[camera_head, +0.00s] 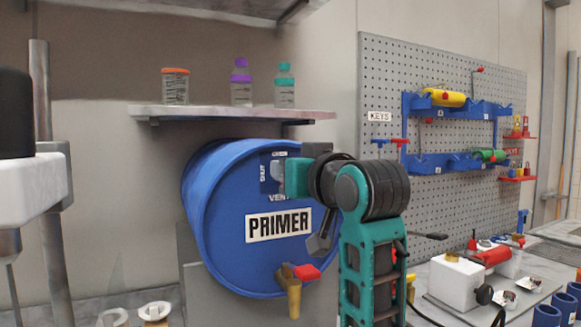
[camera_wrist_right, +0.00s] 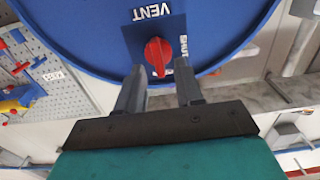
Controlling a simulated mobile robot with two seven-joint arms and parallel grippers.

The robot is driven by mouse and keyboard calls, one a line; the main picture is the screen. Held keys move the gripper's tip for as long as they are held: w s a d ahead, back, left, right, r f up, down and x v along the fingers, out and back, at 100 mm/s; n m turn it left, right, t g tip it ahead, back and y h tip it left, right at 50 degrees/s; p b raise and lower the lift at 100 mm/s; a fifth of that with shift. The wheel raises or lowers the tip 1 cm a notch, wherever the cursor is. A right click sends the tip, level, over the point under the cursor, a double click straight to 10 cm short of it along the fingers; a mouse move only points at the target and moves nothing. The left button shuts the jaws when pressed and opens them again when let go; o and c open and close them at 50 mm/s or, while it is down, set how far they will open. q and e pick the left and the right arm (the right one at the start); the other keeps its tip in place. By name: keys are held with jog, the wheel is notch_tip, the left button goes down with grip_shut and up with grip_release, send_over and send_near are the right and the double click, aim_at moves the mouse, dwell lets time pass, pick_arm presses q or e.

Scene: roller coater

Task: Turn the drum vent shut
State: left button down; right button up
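The blue drum (camera_head: 225,215) lies on its side, its PRIMER face toward me. A dark blue vent plate (camera_head: 264,180) at the top of that face carries SHUT at its left and a label along its top. In the right wrist view the red vent knob (camera_wrist_right: 158,57) stands on the plate, its long side running nearly up and down, with SHUT to its right. My right gripper (camera_wrist_right: 160,78) is open, its fingers on either side of the knob with gaps visible; contact is not seen. In the head view this gripper (camera_head: 280,172) hides the knob. My left gripper is not in view.
A shelf (camera_head: 230,112) with several small containers juts out above the drum. A tap with a red handle (camera_head: 306,272) sticks out below. A pegboard (camera_head: 385,85) with coloured rollers stands at the right, above a cluttered bench (camera_head: 440,280).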

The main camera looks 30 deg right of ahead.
jog(key=shift+w, duration=0.4)
grip_shut()
